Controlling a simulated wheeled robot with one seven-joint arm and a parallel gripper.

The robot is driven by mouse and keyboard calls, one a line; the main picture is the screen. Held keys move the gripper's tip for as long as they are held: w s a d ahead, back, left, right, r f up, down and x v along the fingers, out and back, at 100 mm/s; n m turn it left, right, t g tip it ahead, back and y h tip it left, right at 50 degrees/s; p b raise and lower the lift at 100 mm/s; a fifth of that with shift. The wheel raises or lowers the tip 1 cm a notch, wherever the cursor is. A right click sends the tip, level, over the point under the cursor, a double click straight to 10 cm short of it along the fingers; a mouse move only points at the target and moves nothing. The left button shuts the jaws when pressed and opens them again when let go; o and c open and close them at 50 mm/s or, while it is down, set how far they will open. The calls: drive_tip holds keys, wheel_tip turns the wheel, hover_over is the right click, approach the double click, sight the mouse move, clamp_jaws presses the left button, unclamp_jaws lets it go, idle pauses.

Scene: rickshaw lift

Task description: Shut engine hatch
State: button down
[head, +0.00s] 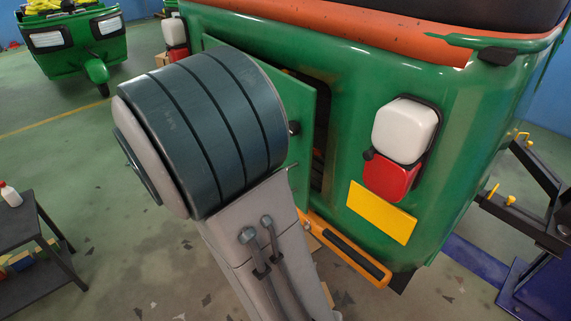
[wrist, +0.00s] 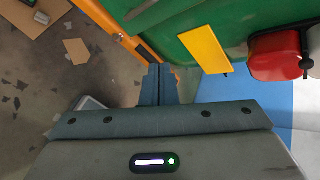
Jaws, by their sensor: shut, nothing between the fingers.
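The green engine hatch (head: 309,115) on the back of the green rickshaw (head: 455,130) stands ajar in the head view. A dark gap (head: 317,175) shows along its right edge. A small dark knob (head: 294,128) sits on its face, and my arm covers much of its left part. In the wrist view, my gripper (wrist: 160,72) has its fingers together and empty. They point toward the orange bumper (wrist: 112,25) and green bodywork; whether they touch anything is unclear. My gripper is hidden behind my arm in the head view.
A white and red tail light (head: 403,130) and a yellow plate (head: 382,212) are right of the hatch. A dark lift arm (head: 530,220) with a blue base stands at right. A dark table (head: 30,245) stands at left. Another green rickshaw (head: 75,60) is behind. Open floor lies between.

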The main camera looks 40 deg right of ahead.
drive_tip(key=w+r+n+h, duration=0.1)
drive_tip(key=w+n+h, duration=0.25)
drive_tip(key=n, duration=0.25)
approach(298, 158)
drive_tip(key=shift+n+t, duration=0.3)
drive_tip(key=shift+t, duration=0.1)
drive_tip(key=x, duration=0.5)
drive_tip(key=shift+s+a+f, duration=0.1)
drive_tip(key=shift+s+f, duration=0.15)
drive_tip(key=shift+f, duration=0.05)
drive_tip(key=shift+d, duration=0.75)
